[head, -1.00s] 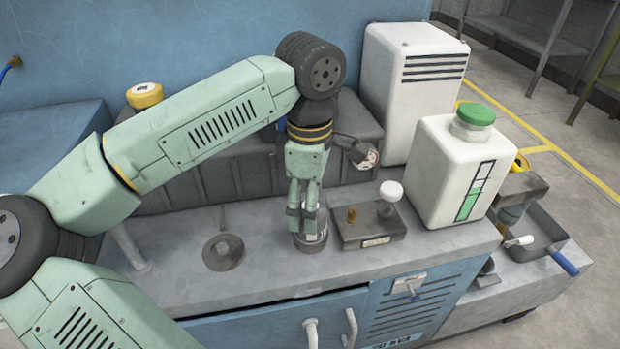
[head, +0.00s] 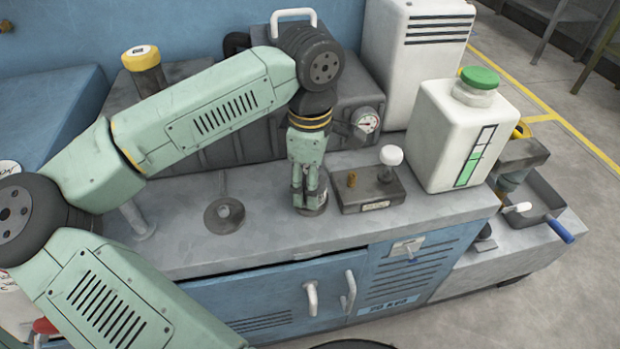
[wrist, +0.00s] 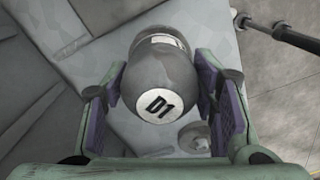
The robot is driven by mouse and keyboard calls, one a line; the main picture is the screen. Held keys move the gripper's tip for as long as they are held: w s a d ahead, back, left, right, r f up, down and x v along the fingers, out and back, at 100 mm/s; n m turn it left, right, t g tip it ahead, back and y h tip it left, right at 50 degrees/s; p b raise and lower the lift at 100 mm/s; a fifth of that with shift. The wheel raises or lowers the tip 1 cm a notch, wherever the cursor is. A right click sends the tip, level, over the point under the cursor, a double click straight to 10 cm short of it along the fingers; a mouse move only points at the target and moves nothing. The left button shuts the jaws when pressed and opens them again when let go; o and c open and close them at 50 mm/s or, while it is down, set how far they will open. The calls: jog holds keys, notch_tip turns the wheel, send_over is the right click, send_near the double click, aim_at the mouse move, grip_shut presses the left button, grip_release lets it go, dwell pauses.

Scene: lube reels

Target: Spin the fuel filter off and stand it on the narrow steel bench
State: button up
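The fuel filter appears to be the grey can marked D1 (wrist: 162,88), seen end-on in the wrist view between my purple finger pads. In the head view, the can's lower part (head: 312,208) shows on the grey bench top, under my fingertips. My gripper (head: 308,192) points down with one finger on each side of the can; the wrist view also shows the gripper (wrist: 160,85). Thin gaps appear between pads and can, so the fingers look open around it. The narrow steel bench (head: 270,250) is the grey top over blue doors, if that is the bench meant.
A block with a brass fitting and white knob (head: 370,190) stands close right of my gripper. A green-capped white jug (head: 455,140) is farther right. A round flange with a rod (head: 224,215) is left. A pressure gauge (head: 367,121) sits behind. A tray (head: 540,200) rests lower right.

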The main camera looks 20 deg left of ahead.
jog(key=c, duration=0.8)
jog(key=shift+f+n+b, duration=0.25)
jog(key=shift+n+b, duration=0.55)
jog(key=shift+n, duration=0.2)
jog(key=shift+c, duration=0.2)
jog(key=shift+r+n+b, duration=0.1)
jog(key=shift+n+b, duration=0.5)
jog(key=shift+n, duration=0.6)
jog(key=shift+r+n, duration=0.15)
jog(key=shift+n, duration=0.25)
jog(key=n+b, duration=0.1)
jog(key=n, duration=0.1)
jog(key=shift+f+n+b, duration=0.25)
jog(key=shift+n+b, duration=0.05)
jog(key=shift+b, duration=0.1)
jog(key=n, duration=0.2)
jog(key=shift+s+r+n+b, duration=0.1)
jog(key=shift+r+n+b, duration=0.1)
jog(key=shift+n+b, duration=0.15)
